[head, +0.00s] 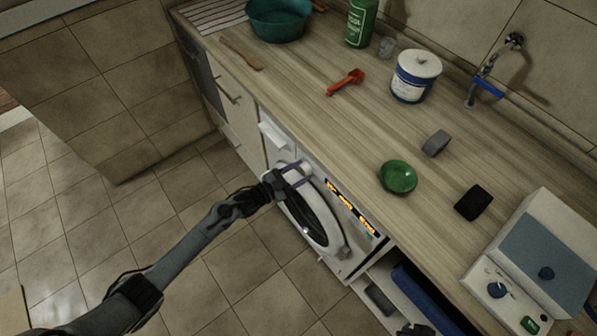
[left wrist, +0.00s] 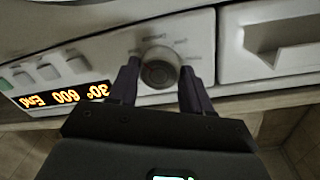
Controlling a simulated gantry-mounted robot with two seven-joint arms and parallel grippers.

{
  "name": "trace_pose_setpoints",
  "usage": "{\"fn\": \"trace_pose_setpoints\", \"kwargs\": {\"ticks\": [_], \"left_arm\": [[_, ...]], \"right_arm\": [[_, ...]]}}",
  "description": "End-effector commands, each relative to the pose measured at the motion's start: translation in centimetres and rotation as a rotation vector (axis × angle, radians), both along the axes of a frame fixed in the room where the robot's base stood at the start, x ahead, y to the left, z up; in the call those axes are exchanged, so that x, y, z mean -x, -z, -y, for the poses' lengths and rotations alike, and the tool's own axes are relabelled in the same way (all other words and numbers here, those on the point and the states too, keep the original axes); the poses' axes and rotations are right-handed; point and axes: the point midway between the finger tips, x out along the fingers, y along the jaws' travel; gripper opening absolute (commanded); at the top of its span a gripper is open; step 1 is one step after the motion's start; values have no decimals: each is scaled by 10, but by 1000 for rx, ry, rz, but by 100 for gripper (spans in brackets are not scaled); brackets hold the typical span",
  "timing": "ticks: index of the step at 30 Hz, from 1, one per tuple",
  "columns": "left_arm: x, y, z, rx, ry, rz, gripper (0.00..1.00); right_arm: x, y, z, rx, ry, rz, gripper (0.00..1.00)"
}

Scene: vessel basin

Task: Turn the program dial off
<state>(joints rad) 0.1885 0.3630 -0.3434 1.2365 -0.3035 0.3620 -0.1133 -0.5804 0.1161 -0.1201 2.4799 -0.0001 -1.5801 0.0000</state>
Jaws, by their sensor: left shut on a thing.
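The program dial (left wrist: 159,68) is a round grey knob on the white front panel of the washing machine (head: 343,270), with small printed labels around it. My left gripper (left wrist: 159,85) has one dark finger on each side of the dial and is shut on it. In the head view my left gripper (head: 293,173) is at the panel's left part, and its fingers largely hide the dial. The orange display (left wrist: 62,96) is lit and appears upside down in the wrist view, reading 30°, 600 and End. The dial's pointer direction is not clear. My right gripper cannot be made out.
The detergent drawer (head: 278,139) is left of the dial. The round door (head: 318,215) is below the panel. The floor in front is clear.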

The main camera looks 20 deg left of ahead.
Motion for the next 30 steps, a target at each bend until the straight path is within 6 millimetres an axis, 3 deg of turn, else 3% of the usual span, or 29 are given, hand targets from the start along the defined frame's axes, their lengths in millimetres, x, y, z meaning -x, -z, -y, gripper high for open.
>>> {"fn": "trace_pose_setpoints", "kwargs": {"ticks": [30], "left_arm": [[0, 2, 0, 833, -1, -492, 19]], "right_arm": [[0, -20, 0, 0, 0, 0, 0]]}}
